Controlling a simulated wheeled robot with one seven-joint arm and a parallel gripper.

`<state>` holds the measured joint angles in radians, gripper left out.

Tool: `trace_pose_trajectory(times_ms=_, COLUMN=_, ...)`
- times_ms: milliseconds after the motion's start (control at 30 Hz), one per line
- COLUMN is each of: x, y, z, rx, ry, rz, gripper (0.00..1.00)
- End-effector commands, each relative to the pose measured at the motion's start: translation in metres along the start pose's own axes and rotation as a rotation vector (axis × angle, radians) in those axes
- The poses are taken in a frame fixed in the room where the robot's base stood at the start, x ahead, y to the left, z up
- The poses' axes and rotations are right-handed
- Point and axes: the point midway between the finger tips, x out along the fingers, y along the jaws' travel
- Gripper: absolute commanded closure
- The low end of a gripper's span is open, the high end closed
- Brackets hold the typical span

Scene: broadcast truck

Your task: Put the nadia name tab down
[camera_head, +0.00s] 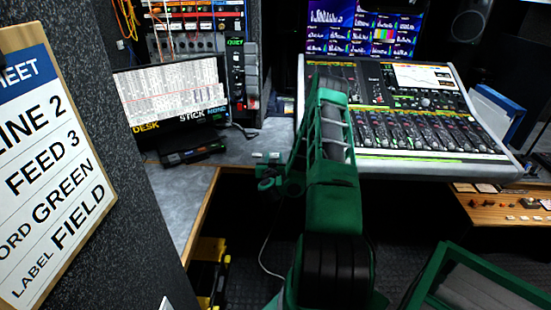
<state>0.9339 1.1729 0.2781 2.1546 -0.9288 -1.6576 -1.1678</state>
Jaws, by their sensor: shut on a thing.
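My gripper (268,170) is small in the view, at the end of my green arm, over the front edge of the grey desk (205,160). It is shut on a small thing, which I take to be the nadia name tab. The tab is mostly hidden by the jaws, and no lettering on it can be read. Whether it touches the desk cannot be told from this view.
A mixing console (420,125) stands to the right of the gripper. A monitor (172,100) with a printed table stands at the left, with a black box (192,150) before it. A lettered board (50,170) fills the near left. Some grey desktop is bare.

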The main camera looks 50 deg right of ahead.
Motion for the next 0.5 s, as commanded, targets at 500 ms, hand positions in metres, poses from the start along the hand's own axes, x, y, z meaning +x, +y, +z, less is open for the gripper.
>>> trace_pose_trajectory(times_ms=500, x=0.0007, y=-0.0001, z=0.0045, rx=0.001, ry=0.001, rz=0.001, gripper=0.49)
